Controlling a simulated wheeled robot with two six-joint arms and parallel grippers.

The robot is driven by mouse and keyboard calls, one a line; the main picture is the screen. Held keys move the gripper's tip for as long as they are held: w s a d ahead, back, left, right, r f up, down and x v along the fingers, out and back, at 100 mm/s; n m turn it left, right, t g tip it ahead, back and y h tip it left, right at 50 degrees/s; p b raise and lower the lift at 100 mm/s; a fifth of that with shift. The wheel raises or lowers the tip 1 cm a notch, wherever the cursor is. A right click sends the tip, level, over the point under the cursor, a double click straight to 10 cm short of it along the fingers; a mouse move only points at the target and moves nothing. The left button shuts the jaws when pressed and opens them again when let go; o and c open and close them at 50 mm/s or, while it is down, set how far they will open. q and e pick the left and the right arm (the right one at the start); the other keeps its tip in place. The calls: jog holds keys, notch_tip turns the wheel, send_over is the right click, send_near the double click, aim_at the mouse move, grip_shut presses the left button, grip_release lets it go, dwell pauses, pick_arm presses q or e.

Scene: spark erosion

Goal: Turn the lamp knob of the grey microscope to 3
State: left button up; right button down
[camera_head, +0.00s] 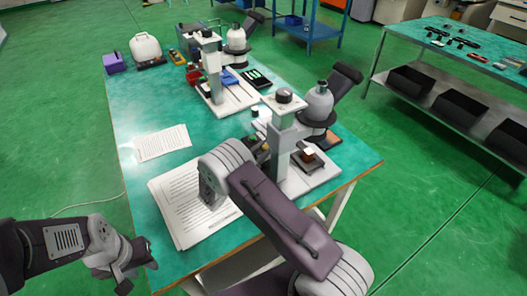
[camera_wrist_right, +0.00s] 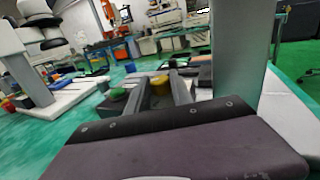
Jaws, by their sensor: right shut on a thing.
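The grey microscope (camera_head: 283,150) stands at the near right of the green table, with a grey column and a pale base. Its column (camera_wrist_right: 241,55) fills the right of the right wrist view. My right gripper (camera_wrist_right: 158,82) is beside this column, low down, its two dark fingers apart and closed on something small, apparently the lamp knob. The knob and its numbers are hidden. In the head view my right arm covers much of the area left of the column. My left gripper (camera_head: 137,268) is open and empty beyond the table's near left edge.
A second, white microscope (camera_head: 212,75) stands farther back; it also shows in the right wrist view (camera_wrist_right: 40,70). Printed sheets (camera_head: 190,212) lie at the near left, another sheet (camera_head: 162,142) behind them. A phone-like black device (camera_head: 257,79) lies farther back.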

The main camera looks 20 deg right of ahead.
jog(key=c, duration=1.4)
grip_release()
jog(key=shift+c, duration=0.2)
jog(key=shift+a, duration=0.1)
jog(key=v, duration=0.9)
jog(key=shift+r, duration=0.1)
